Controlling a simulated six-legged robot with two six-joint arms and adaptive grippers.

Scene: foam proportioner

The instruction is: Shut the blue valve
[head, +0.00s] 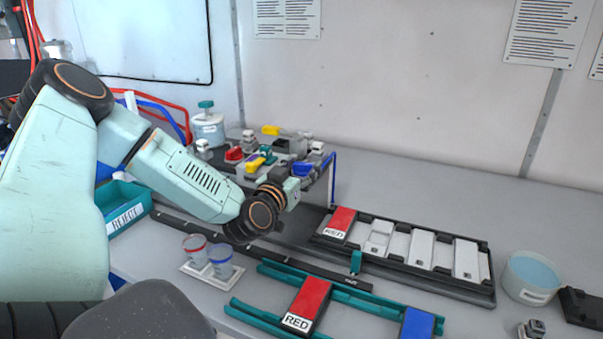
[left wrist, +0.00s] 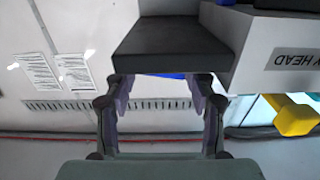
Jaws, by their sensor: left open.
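The blue valve handle (head: 303,169) is at the right end of the valve assembly in the head view, just above and beyond my left gripper (head: 291,190). In the left wrist view my left gripper (left wrist: 160,90) is open, its fingers apart, with a dark grey block (left wrist: 168,48) just beyond the tips. A sliver of blue (left wrist: 165,75) shows under that block, mostly hidden; I cannot tell whether it is the handle. I see no grip on anything. My right gripper is in neither view.
A red valve handle (head: 234,154) and yellow handles (head: 271,130) crowd the assembly. A yellow handle (left wrist: 296,117) is at right in the left wrist view. Two cups (head: 220,262), a teal rail frame (head: 262,311) and a black tray (head: 455,287) stand in front.

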